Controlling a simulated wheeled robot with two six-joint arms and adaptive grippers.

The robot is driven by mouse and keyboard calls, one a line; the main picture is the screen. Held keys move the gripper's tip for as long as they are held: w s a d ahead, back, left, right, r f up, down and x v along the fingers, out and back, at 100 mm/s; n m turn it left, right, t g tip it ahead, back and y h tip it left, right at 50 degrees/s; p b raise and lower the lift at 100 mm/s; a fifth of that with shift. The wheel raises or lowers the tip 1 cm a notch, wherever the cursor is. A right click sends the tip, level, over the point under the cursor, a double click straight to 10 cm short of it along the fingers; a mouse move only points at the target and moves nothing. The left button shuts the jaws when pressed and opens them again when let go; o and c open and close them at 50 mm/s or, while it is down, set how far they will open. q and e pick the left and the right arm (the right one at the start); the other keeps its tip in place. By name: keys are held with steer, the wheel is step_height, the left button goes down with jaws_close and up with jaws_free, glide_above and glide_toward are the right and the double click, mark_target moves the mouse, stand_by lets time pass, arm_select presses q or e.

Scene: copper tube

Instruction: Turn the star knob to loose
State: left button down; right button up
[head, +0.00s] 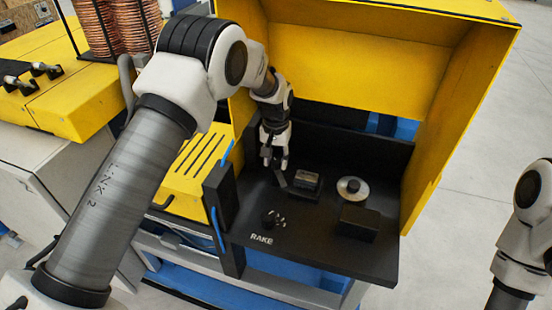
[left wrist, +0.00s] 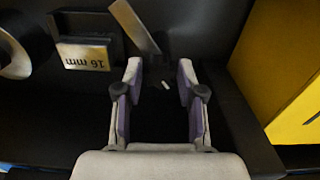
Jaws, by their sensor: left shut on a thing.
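My left gripper (head: 275,163) reaches down to the back left of the black work plate. In the left wrist view its two fingers (left wrist: 160,88) stand apart, shut on a dark thing between them. I take this for the star knob; its shape is lost in the dark and behind the fingers. A small white mark shows between the fingertips. A grey metal strip (left wrist: 134,26) slants just past the fingertips; it also shows in the head view (head: 280,178). No loose or tight marking is legible. My right gripper is out of the picture.
A block marked 16 mm (left wrist: 84,55) and a round metal disc (head: 352,188) stand beside the gripper. A small black knob (head: 269,218) sits near the RAKE lettering. A black box (head: 357,222) stands at front right. Yellow hood walls (head: 455,110) enclose the plate.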

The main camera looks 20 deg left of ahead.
arm_select(q)
steer(key=m, duration=0.3)
steer(key=shift+s+f+m, duration=0.1)
steer(key=shift+f+m, duration=0.1)
steer(key=shift+m, duration=1.9)
steer(key=shift+f, duration=0.1)
steer(key=c, duration=0.7)
jaws_free()
steer(key=shift+w, duration=0.2)
